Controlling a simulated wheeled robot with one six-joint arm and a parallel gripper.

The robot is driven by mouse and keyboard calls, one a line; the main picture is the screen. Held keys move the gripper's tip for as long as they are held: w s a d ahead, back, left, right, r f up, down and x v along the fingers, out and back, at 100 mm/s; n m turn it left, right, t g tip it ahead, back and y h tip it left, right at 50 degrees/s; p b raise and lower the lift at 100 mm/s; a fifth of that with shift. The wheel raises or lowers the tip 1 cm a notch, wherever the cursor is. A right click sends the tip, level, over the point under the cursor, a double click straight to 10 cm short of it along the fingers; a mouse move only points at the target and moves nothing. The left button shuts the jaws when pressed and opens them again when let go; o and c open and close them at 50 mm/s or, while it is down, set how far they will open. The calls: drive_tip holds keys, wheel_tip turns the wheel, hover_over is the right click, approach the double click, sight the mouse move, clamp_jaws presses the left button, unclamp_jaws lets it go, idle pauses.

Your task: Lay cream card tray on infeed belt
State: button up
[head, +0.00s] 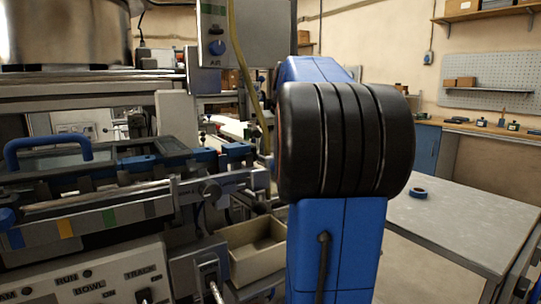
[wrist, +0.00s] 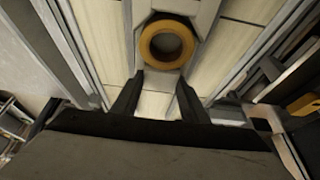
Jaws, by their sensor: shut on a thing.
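In the wrist view my gripper (wrist: 160,80) shows two dark fingers, set apart, with a pale cream piece (wrist: 157,104) between them. I take this piece to be the cream card tray; only part of it shows, and its outline is hard to tell from the cream surfaces around it. A yellow-orange ring (wrist: 149,43), like a tape reel, lies just beyond the fingertips, inside a pale, grey-edged channel. In the head view my gripper is hidden behind my arm. I cannot tell for sure which surface is the infeed belt.
A machine with a control panel (head: 92,284) fills the left of the head view. An open cream box (head: 256,246) sits low on it. A workbench and pegboard (head: 500,84) stand behind.

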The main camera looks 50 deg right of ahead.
drive_tip(key=shift+f, duration=0.5)
drive_tip(key=o, duration=1.2)
drive_tip(key=shift+f, duration=0.15)
drive_tip(key=v, duration=1.2)
drive_tip(key=shift+s, duration=0.1)
